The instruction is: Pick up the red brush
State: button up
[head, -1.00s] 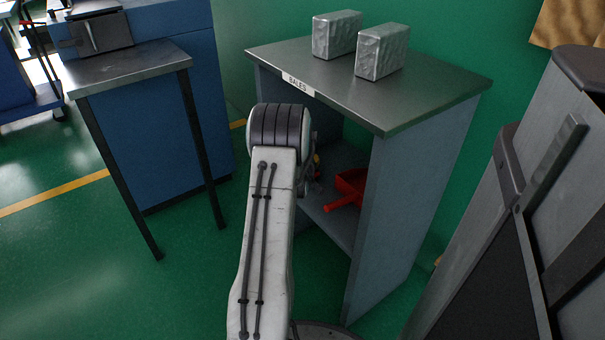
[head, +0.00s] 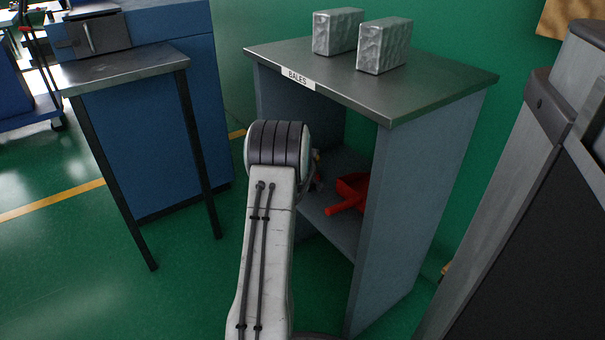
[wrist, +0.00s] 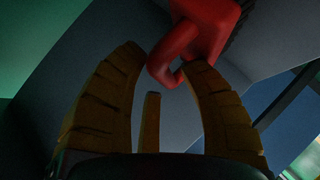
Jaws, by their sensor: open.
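The red brush (head: 350,193) lies on the inner shelf of the grey stand, its handle pointing toward the left and front. In the wrist view its red body (wrist: 208,25) is at the top, with a dark, bristle-like edge at its right. Its curved handle end reaches down between the tips of my gripper (wrist: 168,62). The yellow-brown fingers are apart, with the handle close to the right finger; I cannot tell whether they touch. In the head view my arm hides most of the gripper.
The stand's top (head: 445,75) carries two silvery bales (head: 385,46) and a "BALES" label (head: 297,77). Its right side panel (head: 410,200) stands beside the brush. A metal-topped table (head: 120,70) is at the left. A grey machine (head: 530,200) stands at the right.

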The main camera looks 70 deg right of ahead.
grip_shut()
dwell(0.3)
jog(key=shift+r, duration=0.1)
dwell(0.4)
